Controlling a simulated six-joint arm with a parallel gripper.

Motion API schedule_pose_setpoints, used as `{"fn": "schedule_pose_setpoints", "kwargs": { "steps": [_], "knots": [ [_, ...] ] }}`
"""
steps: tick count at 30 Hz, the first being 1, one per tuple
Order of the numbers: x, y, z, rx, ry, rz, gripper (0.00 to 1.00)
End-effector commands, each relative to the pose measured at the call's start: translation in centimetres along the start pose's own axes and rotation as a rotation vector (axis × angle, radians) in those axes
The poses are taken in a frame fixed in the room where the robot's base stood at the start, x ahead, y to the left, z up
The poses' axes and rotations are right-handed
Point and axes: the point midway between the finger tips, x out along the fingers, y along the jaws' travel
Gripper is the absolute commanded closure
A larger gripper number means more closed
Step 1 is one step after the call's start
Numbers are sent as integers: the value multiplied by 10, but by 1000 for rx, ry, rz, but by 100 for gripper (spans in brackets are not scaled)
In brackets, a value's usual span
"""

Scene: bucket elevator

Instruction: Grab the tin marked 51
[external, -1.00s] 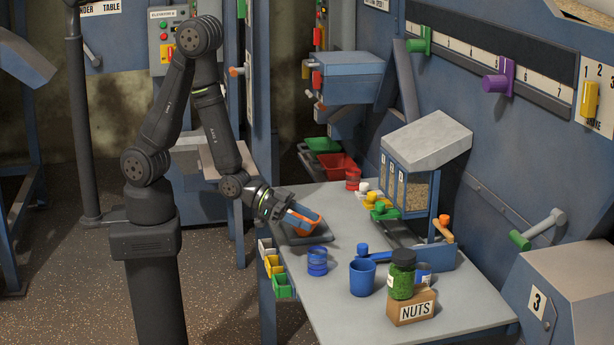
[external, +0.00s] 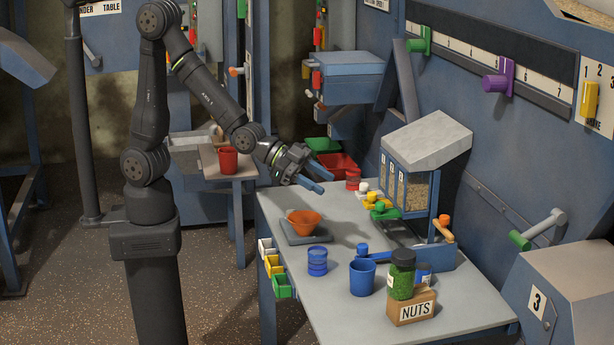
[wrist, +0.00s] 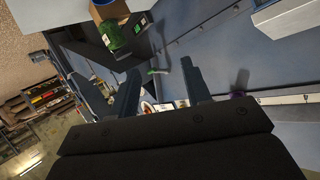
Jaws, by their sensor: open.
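No marking 51 is legible on any tin. My gripper (external: 316,181) is open and empty in the air above the back left of the table, left of the red tin and well above the blue ribbed tin. In the wrist view its two fingers (wrist: 160,88) stand apart with nothing gripped between them.
An orange bowl (external: 304,222) sits on a dark scale (external: 289,236). A blue cup (external: 362,278), a NUTS box (external: 411,309) and a hopper stand (external: 423,150) occupy the table's right half. A red cup (external: 228,160) stands on a side shelf. The table's front left is clear.

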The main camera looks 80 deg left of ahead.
Motion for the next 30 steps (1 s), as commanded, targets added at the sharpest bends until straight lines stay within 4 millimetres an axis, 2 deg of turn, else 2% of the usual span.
{"fn": "schedule_pose_setpoints", "kwargs": {
  "steps": [8,18,24,30],
  "knots": [
    [60,4,-25,462,-116,90,56],
    [135,3,-57,1228,-254,320,56],
    [167,-2,-72,1659,-298,508,56],
    [189,-9,-85,2047,-302,734,56]
  ]
}}
